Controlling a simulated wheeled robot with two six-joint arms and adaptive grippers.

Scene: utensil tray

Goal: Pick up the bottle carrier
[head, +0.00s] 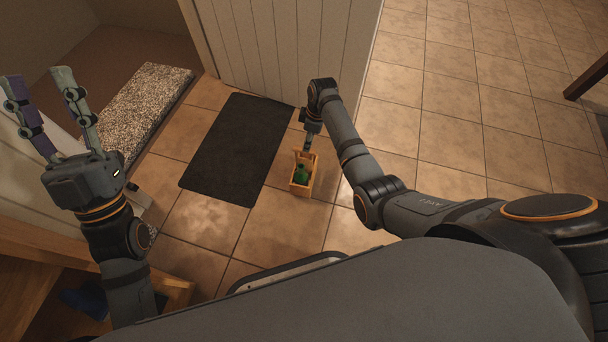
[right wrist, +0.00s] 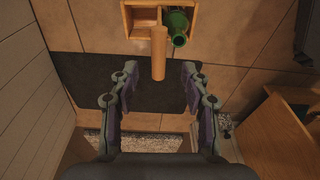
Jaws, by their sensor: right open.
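The wooden bottle carrier (head: 301,190) stands on the tiled floor with a green bottle (head: 302,172) in it. My right gripper (head: 308,145) points down over the carrier, and its fingers are small in the head view. In the right wrist view the carrier (right wrist: 127,20) is at the top edge, partly cut off, with the green bottle (right wrist: 177,24) in its right side. Its round handle (right wrist: 158,52) reaches between the open fingertips of my right gripper (right wrist: 160,72); I see no contact. My left gripper (head: 40,82) is raised at the far left, open and empty.
A dark mat (head: 237,148) lies left of the carrier, and a speckled rug (head: 145,100) lies farther left. A white panelled wall (head: 280,45) stands behind. Wooden furniture (head: 40,265) is at the lower left.

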